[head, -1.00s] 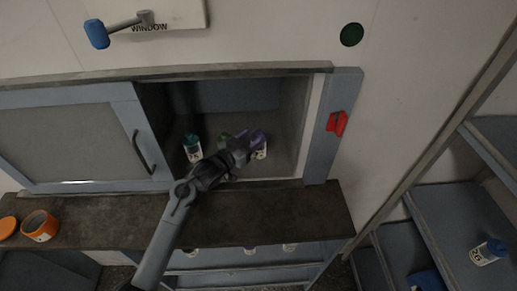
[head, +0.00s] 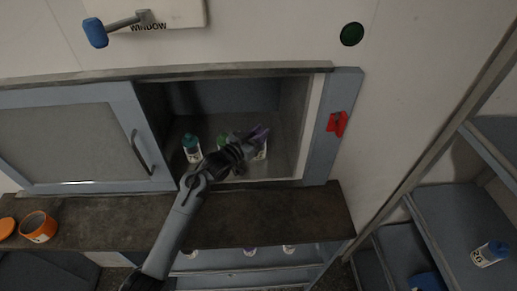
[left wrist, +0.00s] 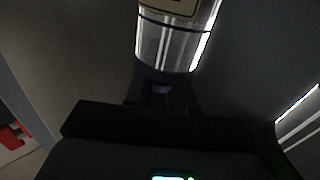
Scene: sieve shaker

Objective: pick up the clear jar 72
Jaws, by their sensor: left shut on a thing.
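A clear jar with a purple lid (head: 262,150) stands inside the open cabinet, on the right of a small row. Its number is not readable here. My left gripper (head: 252,140) reaches into the cabinet and is shut on this jar at its lid end, covering part of it. In the left wrist view the clear jar (left wrist: 167,45) extends out beyond the dark fingers (left wrist: 162,92), with a bit of purple between them and a pale label at the top edge. My right gripper is not in view.
A teal-lidded jar (head: 192,149) and a green-lidded jar (head: 222,143) stand left of the gripper in the cabinet. The sliding door (head: 75,140) covers the left part. A dark ledge (head: 280,215) runs in front, with an orange container (head: 39,228). A red clip (head: 337,123) is on the right frame.

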